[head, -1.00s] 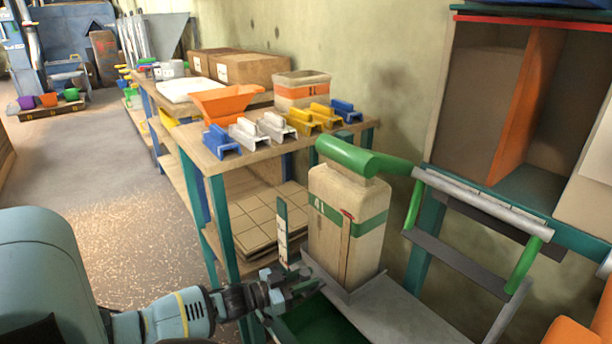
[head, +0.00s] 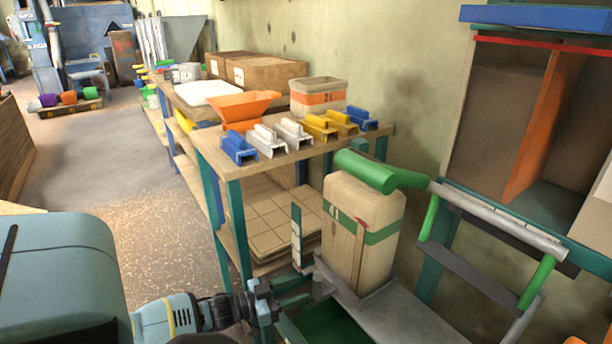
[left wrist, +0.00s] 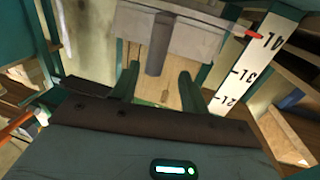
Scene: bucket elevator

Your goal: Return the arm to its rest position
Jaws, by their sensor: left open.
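My left gripper (head: 290,298) is at the bottom middle of the head view, its arm coming in from the lower left. It is just left of a grey metal shelf that carries a tan sack with a green band (head: 362,235). In the left wrist view the two dark green fingers (left wrist: 157,86) stand apart with nothing between them. Beyond them are a grey bracket (left wrist: 165,35) and a white scale strip (left wrist: 252,60) with a red pointer, to the right. My right gripper is not in view.
A wooden workbench (head: 290,155) with blue, white and yellow scoop-like pieces stands behind. A green cylinder (head: 365,172) is above the sack. A metal-and-green frame (head: 500,225) is to the right. A green bin (head: 330,325) lies below the gripper. Open floor (head: 130,190) is at left.

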